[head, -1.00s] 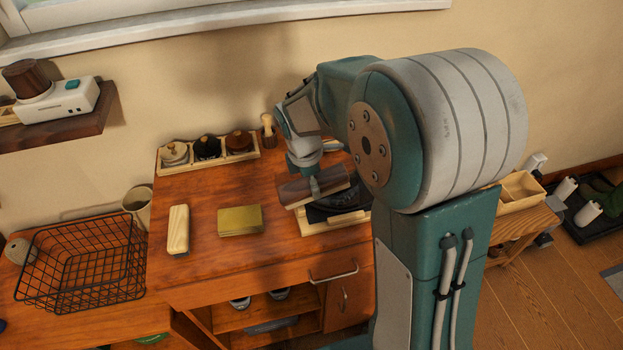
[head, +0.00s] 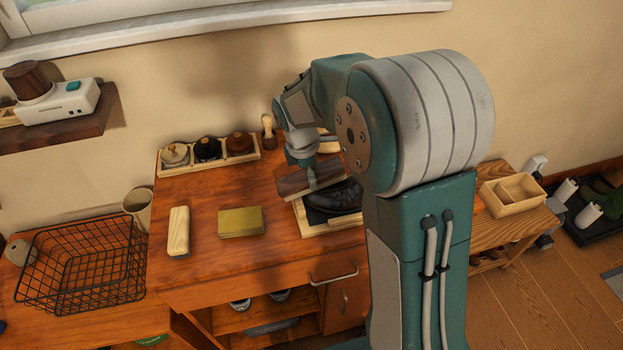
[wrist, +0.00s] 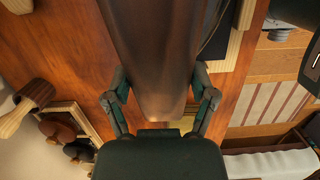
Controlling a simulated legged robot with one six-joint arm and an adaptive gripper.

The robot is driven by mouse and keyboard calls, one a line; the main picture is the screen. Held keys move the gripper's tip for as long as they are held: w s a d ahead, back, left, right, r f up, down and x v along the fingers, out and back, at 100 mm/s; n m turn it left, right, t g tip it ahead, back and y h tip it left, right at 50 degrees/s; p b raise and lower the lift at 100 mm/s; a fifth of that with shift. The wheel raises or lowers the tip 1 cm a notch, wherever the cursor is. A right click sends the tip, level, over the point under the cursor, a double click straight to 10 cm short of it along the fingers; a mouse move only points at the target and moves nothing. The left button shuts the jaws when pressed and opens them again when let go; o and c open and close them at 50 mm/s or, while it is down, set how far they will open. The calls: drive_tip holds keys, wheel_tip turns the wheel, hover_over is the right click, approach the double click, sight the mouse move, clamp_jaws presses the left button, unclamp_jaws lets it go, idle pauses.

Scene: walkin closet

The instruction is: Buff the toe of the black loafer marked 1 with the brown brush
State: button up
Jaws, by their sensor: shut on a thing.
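My gripper (head: 312,180) is shut on the brown brush (head: 293,184), which has a dark back and a pale lower edge. It holds the brush over the left end of the black loafer (head: 340,198). The loafer lies on a dark mat in a pale wooden tray (head: 313,229) on the desk. I cannot tell whether the brush touches the shoe. In the wrist view the brush (wrist: 160,60) fills the middle between my gripper's fingers (wrist: 160,105). My arm covers part of the desk's right side, and no number mark is readable.
A pale wooden block (head: 178,231) and a yellow-green block (head: 240,222) lie on the desk (head: 205,195). A rack with several round-topped items (head: 207,150) stands at the back. A wire basket (head: 80,262) is at the left.

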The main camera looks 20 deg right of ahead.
drive_tip(key=shift+s+a, duration=0.1)
drive_tip(key=shift+s, duration=1.9)
drive_tip(key=shift+w, duration=1.1)
drive_tip(key=shift+w+f, duration=0.1)
drive_tip(key=shift+w, duration=0.8)
drive_tip(key=shift+s, duration=2)
drive_tip(key=shift+w, duration=2)
drive_tip(key=shift+s, duration=2)
drive_tip(key=shift+w, duration=2)
drive_tip(key=shift+s+f, duration=0.1)
drive_tip(key=shift+s, duration=1.95)
drive_tip(key=shift+w, duration=2.05)
drive_tip(key=shift+s, duration=2.05)
drive_tip(key=shift+w, duration=1.2)
